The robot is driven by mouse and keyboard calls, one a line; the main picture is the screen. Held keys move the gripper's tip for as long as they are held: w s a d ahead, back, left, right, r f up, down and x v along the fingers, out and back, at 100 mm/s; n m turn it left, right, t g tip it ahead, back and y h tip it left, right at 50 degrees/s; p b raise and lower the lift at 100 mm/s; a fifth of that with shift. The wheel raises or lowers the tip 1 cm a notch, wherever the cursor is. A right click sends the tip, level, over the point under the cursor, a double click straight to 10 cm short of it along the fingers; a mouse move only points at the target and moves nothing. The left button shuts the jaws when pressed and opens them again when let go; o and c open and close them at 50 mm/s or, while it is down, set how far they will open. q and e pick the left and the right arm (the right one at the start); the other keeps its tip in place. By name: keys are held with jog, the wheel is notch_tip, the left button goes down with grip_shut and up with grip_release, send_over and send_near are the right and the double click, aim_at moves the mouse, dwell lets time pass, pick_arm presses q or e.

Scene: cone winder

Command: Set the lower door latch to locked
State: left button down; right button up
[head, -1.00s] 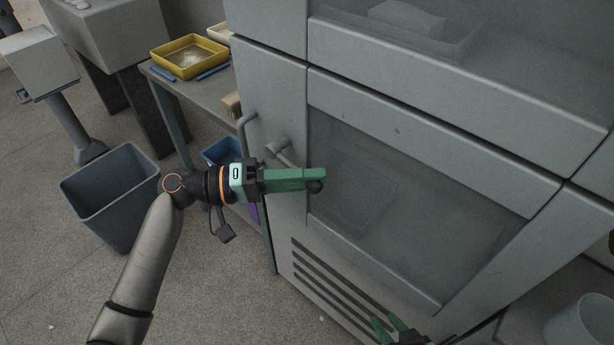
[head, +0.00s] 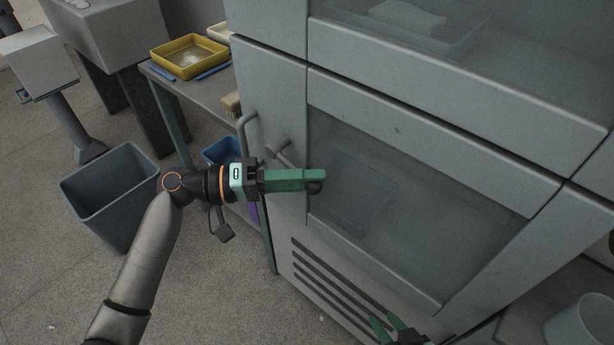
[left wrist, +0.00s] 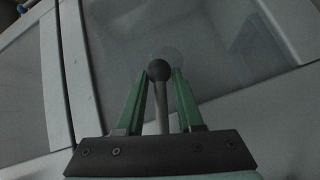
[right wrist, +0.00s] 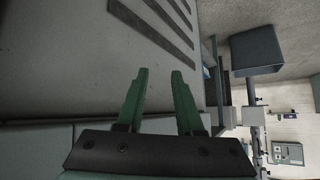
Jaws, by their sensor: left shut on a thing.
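The lower door latch (head: 281,148) is a grey lever with a dark ball knob (head: 315,188), on the left frame of the cabinet's lower glass door (head: 375,130). It slants down and right from its pivot. My left gripper (head: 322,176) is shut on the lever near its knob end. In the left wrist view the knob (left wrist: 159,70) and the rod (left wrist: 162,115) show between the fingers. The green fingers hide part of the lever in the head view. My right gripper (right wrist: 160,76) is open and empty, low before the vented panel; its fingertips also show in the head view (head: 388,328).
A vertical door handle (head: 245,135) is left of the latch. A grey bin (head: 110,190) stands on the floor at left. A side table (head: 200,90) bears a yellow tray (head: 190,56). A pale round container (head: 580,320) is at lower right.

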pick_arm(q)
jog(key=shift+w+a+f+m+y, duration=0.2)
jog(key=shift+f+m+y, duration=0.4)
jog(key=shift+y, duration=0.1)
jog(key=shift+w+a+f+m+y+p, duration=0.25)
jog(key=shift+f+m+y+p, duration=0.1)
jog(key=shift+f+m+y, duration=0.15)
jog(key=shift+w+a+f+m+y+p, duration=0.1)
jog(key=shift+a+f+m+y+p, duration=0.2)
jog(key=shift+m+y, duration=0.25)
jog(key=shift+w+a+f+t+y, duration=0.1)
jog(key=shift+f+t+y, duration=0.2)
jog(key=shift+y, duration=0.05)
jog(key=shift+w+a+f+m+y+p, duration=0.1)
jog(key=shift+f+m+y+p, duration=0.1)
jog(key=shift+m+y+p, duration=0.15)
jog(key=c, duration=0.6)
grip_release()
jog(key=shift+c, duration=0.2)
